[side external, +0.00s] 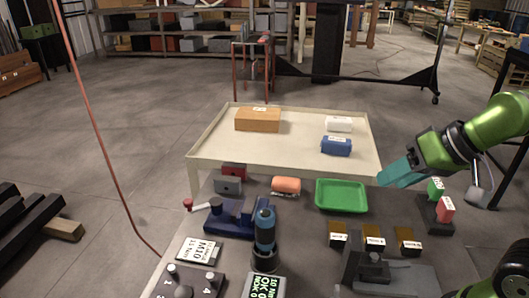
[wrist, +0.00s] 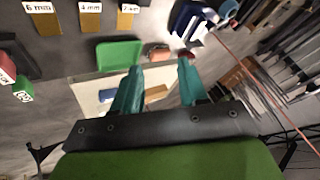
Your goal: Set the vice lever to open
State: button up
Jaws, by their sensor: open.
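The blue vice (side external: 230,217) sits on the grey bench, left of the blue cylindrical tool. Its pale lever (side external: 203,206) points left and ends in a red knob (side external: 188,203). In the wrist view the vice (wrist: 188,20) is at the top, and the red knob (wrist: 187,53) shows just beyond the right fingertip. My gripper (side external: 384,178) has teal fingers and is well to the right of the vice, above the bench beside the green tray. In the wrist view my gripper (wrist: 158,72) is open with nothing between its fingers.
The green tray (side external: 341,196), an orange block (side external: 286,185) and grey and red blocks (side external: 228,185) line the bench's far side. The blue tool (side external: 265,240) stands upright right of the vice. A cream table (side external: 290,140) with boxes lies beyond. Red and green blocks (side external: 445,208) are below my arm.

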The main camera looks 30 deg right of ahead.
aim_at(192, 200)
jog(key=shift+o, duration=0.9)
jog(key=shift+d+f, duration=0.1)
jog(key=shift+f, duration=0.15)
jog(key=w+a+f+m+g+y, duration=0.1)
jog(key=w+a+f+m+y, duration=0.2)
jog(key=w, duration=0.6)
jog(key=w+a+f+m+g+y, duration=0.1)
jog(key=w+a+f+m+y, duration=0.2)
jog(key=w+f+m, duration=0.3)
jog(key=w+a+f+m+g+y, duration=0.2)
jog(key=w+a+f+m+y, duration=0.1)
jog(key=w, duration=0.9)
jog(key=shift+a+f+m, duration=0.3)
jog(key=shift+f+m, duration=0.25)
jog(key=shift+m, duration=0.25)
jog(key=shift+a+f+m, duration=0.25)
jog(key=shift+f+m, duration=0.25)
jog(key=shift+m, duration=0.3)
jog(key=w+r+m+y, duration=0.1)
jog(key=w+r+m+t, duration=0.1)
jog(key=w+r, duration=0.1)
jog(key=shift+w+a+m+y, duration=0.25)
jog(key=shift+a+m+y, duration=0.05)
jog(key=shift+a+y, duration=0.1)
jog(key=shift+a, duration=0.2)
jog(key=x, duration=1.6)
jog(key=shift+w+a+f, duration=0.15)
jog(key=shift+w, duration=0.05)
